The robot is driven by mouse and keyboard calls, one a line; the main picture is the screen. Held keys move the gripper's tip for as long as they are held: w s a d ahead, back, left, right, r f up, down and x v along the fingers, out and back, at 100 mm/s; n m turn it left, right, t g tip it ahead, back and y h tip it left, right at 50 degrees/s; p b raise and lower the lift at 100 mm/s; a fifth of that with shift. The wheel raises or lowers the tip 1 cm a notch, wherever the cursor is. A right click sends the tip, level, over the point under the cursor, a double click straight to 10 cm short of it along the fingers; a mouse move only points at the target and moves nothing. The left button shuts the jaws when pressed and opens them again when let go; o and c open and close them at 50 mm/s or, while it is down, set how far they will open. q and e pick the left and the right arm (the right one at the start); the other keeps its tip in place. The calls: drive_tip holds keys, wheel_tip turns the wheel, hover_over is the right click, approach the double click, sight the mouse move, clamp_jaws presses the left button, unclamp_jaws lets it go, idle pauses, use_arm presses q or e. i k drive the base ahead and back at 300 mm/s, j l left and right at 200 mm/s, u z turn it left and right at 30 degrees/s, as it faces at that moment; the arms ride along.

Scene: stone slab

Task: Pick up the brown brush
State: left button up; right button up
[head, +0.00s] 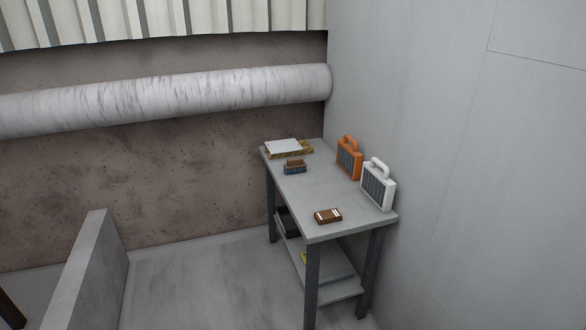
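Two small brown things lie on the grey table (335,190). One is a flat brown block (328,216) with pale marks on top, near the table's front edge. The other is a small brown piece (295,162) resting on a dark blue block (295,170), further back on the left side. Both are too small for me to tell which is the brown brush. Neither of my grippers is in view, and nothing touches either brown thing.
An orange lantern-like box (349,160) and a white one (377,187), both with handles, stand along the table's right side by the wall. A tray with a white sheet (284,146) lies at the back. A low concrete wall (88,268) stands left; the floor (200,280) between is clear.

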sight(295, 165)
drive_tip(key=i+u, duration=0.25)
drive_tip(key=i, duration=0.2)
drive_tip(key=i+l+u, duration=0.1)
drive_tip(key=i+u, duration=0.15)
drive_tip(key=i, duration=0.25)
drive_tip(key=i+j+u, duration=0.1)
drive_tip(key=i, duration=0.55)
drive_tip(key=i+j+u, duration=0.1)
drive_tip(key=i+j, duration=0.15)
drive_tip(key=i, duration=1.05)
drive_tip(key=j+u, duration=0.05)
drive_tip(key=j, duration=0.05)
